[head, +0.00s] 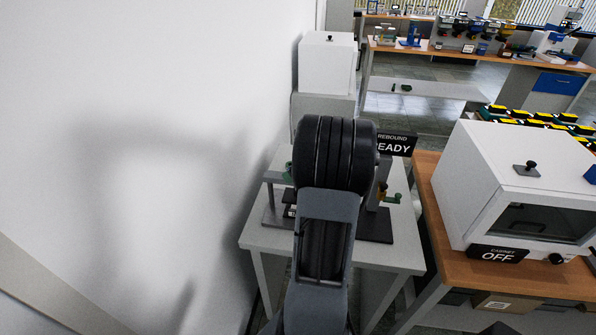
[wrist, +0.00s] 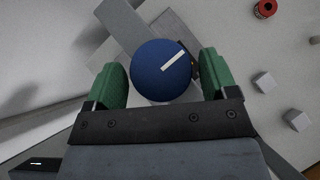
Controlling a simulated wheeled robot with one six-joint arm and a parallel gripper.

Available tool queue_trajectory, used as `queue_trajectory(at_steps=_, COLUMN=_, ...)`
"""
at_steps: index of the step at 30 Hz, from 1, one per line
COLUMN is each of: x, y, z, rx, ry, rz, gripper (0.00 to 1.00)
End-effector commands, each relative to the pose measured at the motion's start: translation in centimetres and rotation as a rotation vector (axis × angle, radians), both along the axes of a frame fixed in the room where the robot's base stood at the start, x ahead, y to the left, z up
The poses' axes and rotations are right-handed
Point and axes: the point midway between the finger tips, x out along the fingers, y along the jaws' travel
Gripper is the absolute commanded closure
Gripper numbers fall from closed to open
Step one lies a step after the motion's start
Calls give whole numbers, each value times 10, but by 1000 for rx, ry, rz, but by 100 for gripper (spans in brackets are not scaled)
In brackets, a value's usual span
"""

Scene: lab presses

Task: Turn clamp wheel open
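The clamp wheel (wrist: 158,78) is a round blue disc with a white mark in the wrist view, the mark pointing to the upper right. My gripper (wrist: 163,76) has two green fingers, one on each side of the wheel. The fingers stand wide apart, and little or no gap shows between them and the wheel's sides. I cannot tell whether they touch it. In the head view my dark arm hides the wheel and the gripper. Part of the press (head: 375,225) shows on a small white table (head: 400,262), marked by a black sign ending in "READY" (head: 395,144).
A white cabinet (head: 470,190) with an "OFF" sign stands on a wooden bench to the right. A white wall (head: 130,130) is close on the left. Small grey blocks (wrist: 297,120) and a red ring-shaped part (wrist: 265,9) lie right of the gripper in the wrist view.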

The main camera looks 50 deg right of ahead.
Motion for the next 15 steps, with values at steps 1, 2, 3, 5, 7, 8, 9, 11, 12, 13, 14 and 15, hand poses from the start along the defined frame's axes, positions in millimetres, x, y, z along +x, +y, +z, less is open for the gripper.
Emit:
queue_trajectory(at_steps=1, x=0, y=0, z=0, rx=1, ry=1, rz=-1, gripper=16)
queue_trajectory(at_steps=2, x=0, y=0, z=0, rx=1, ry=1, rz=-1, gripper=13)
queue_trajectory(at_steps=3, x=-1, y=0, z=-1, rx=1, ry=1, rz=-1, gripper=12)
queue_trajectory(at_steps=5, x=-1, y=0, z=-1, rx=1, ry=1, rz=-1, gripper=12)
queue_trajectory(at_steps=7, x=-1, y=0, z=-1, rx=2, ry=2, rz=-2, gripper=12)
queue_trajectory(at_steps=8, x=-1, y=0, z=-1, rx=2, ry=2, rz=-2, gripper=12)
queue_trajectory(at_steps=9, x=-1, y=0, z=-1, rx=2, ry=2, rz=-2, gripper=12)
queue_trajectory(at_steps=11, x=-2, y=0, z=1, rx=1, ry=1, rz=-3, gripper=12)
queue_trajectory(at_steps=12, x=-4, y=0, z=3, rx=0, ry=1, rz=-3, gripper=12)
queue_trajectory(at_steps=13, x=-6, y=0, z=5, rx=1, ry=1, rz=-4, gripper=12)
queue_trajectory(at_steps=14, x=-8, y=-1, z=7, rx=0, ry=0, rz=-4, gripper=12)
queue_trajectory(at_steps=15, x=-12, y=0, z=11, rx=-1, ry=0, rz=-4, gripper=12)
